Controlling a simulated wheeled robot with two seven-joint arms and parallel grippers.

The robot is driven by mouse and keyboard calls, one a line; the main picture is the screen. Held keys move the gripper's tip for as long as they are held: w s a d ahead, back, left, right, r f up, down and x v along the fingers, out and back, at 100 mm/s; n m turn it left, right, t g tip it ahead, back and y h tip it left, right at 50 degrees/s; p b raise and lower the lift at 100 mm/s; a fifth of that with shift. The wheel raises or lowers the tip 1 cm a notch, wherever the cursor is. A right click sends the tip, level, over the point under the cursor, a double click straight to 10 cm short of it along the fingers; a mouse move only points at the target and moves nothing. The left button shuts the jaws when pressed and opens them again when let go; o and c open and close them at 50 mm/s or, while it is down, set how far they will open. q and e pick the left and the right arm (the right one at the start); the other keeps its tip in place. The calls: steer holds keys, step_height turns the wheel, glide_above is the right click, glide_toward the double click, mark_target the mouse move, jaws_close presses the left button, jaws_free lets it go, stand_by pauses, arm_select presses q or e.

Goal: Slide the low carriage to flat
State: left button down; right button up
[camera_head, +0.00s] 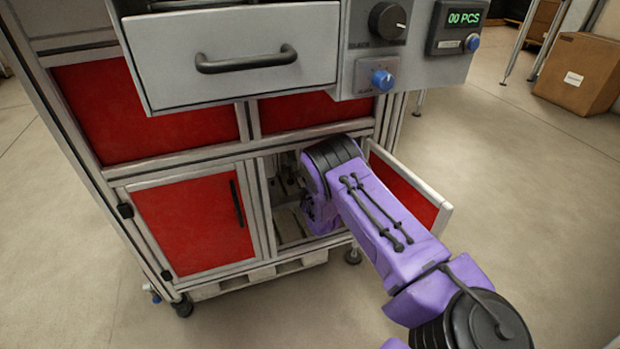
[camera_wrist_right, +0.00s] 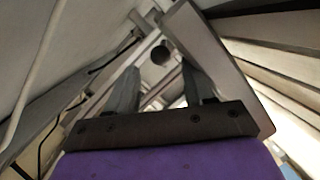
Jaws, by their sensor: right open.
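My right arm, purple (camera_head: 385,225), reaches through the open right door of the lower cabinet. Its gripper is hidden inside in the head view. In the right wrist view my right gripper (camera_wrist_right: 159,68) is open, its two grey fingers apart. A round dark knob (camera_wrist_right: 160,54) shows between and beyond the fingertips; I see no grip on it. A grey metal bar (camera_wrist_right: 208,55) slants close by on the right of the fingers. I cannot tell which of these parts belongs to the low carriage. My left gripper is not in view.
The cabinet's open red door (camera_head: 405,188) stands right of my arm. The shut red door (camera_head: 195,225) is on the left. A grey drawer (camera_head: 230,60) juts out above. In the right wrist view a cable (camera_wrist_right: 48,135) hangs at left, and the space is tight.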

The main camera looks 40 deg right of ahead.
steer(key=p+v, duration=0.1)
steer(key=v, duration=0.3)
steer(key=shift+a, duration=0.15)
steer(key=shift+s, duration=0.1)
